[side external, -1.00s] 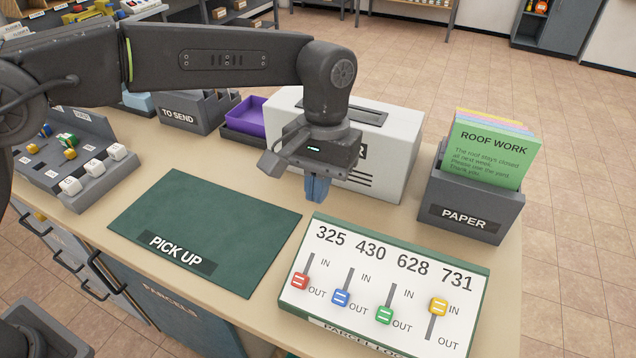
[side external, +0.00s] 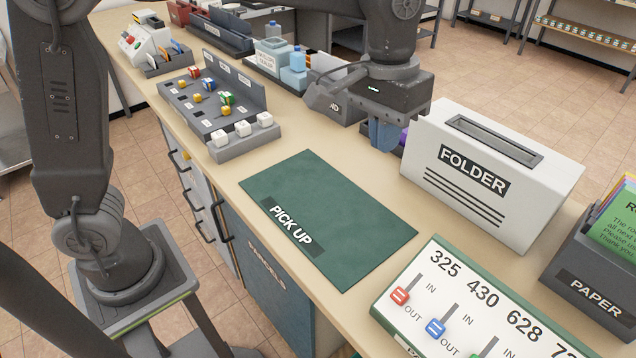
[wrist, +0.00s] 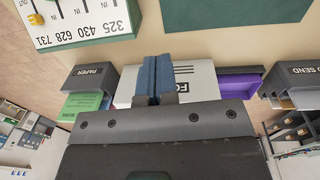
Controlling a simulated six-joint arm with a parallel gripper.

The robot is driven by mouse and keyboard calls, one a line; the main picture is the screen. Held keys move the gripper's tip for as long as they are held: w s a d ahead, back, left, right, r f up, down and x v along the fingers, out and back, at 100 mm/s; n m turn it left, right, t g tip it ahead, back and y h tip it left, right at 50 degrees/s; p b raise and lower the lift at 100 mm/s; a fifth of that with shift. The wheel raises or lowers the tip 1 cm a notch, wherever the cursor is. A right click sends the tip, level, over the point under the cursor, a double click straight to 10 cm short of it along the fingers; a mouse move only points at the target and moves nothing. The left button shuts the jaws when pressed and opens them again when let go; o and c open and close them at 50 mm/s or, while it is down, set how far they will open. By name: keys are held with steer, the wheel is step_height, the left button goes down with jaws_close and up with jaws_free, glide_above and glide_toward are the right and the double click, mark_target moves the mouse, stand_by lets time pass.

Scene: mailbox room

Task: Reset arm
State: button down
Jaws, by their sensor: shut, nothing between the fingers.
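My gripper (side external: 384,135) is shut and empty, its blue fingers together and pointing down. In the side external view it hangs above the counter, beyond the green PICK UP mat (side external: 330,215) and in front of the left end of the white FOLDER box (side external: 500,165). In the wrist view the shut fingers (wrist: 154,78) overlap the FOLDER box (wrist: 203,80), hiding part of it. No object is held. The mat is bare.
The slider board (side external: 470,310) stands at the front right, with the PAPER holder (side external: 590,290) behind it. A purple tray (wrist: 238,86) and the TO SEND holder (wrist: 300,78) show in the wrist view.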

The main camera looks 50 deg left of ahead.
steer(key=s+a+f+t+y, duration=0.1)
steer(key=s+a+t, duration=0.4)
steer(key=s+a, duration=1.1)
steer(key=shift+s+f, duration=0.45)
steer(key=shift+s, duration=0.2)
steer(key=shift+a, duration=0.1)
